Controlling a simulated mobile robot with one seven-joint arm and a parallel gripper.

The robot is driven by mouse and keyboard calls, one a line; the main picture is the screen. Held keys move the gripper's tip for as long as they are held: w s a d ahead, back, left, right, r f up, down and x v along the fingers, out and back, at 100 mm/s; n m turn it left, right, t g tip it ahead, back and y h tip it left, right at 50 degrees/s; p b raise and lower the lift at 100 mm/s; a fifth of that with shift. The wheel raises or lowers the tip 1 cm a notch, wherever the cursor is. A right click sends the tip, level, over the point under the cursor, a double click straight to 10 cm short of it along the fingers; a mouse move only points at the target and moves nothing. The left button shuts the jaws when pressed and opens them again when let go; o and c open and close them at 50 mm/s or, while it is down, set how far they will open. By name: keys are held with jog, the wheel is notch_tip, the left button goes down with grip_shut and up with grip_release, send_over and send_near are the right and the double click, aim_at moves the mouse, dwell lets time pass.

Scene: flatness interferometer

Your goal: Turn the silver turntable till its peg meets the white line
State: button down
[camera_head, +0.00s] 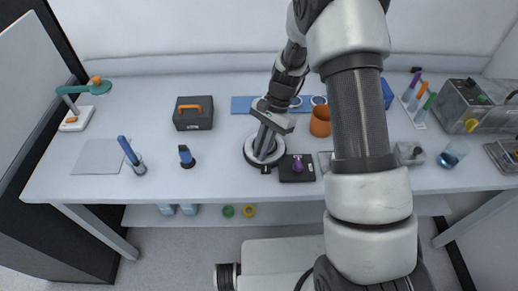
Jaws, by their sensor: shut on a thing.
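The silver turntable (279,157) is a round disc on a dark base, near the front middle of the table. My gripper (264,155) reaches down over it from behind, with its fingers at the disc. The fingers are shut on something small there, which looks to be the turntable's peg. The peg itself is hidden by the fingers. I cannot make out the white line in this view. A small dark block shows at the turntable's front edge.
A black box with a purple knob (298,166) stands close at the turntable's right. An orange cup (320,122) is behind to the right, near a blue mat (242,105). A dark case with an orange handle (193,113) stands to the left. The table between the case and turntable is clear.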

jog(key=shift+d+n+g+h, duration=0.25)
jog(key=shift+d+n, duration=0.1)
jog(key=shift+n, duration=0.45)
jog(key=shift+d+n+g+h, duration=0.15)
jog(key=shift+d+n+h, duration=0.15)
jog(key=shift+n, duration=0.5)
jog(key=shift+d, duration=0.15)
jog(key=c, duration=1.8)
grip_release()
jog(key=shift+c, duration=0.2)
jog(key=v, duration=1.7)
jog(key=shift+r, duration=0.2)
jog(key=shift+w+d, duration=0.1)
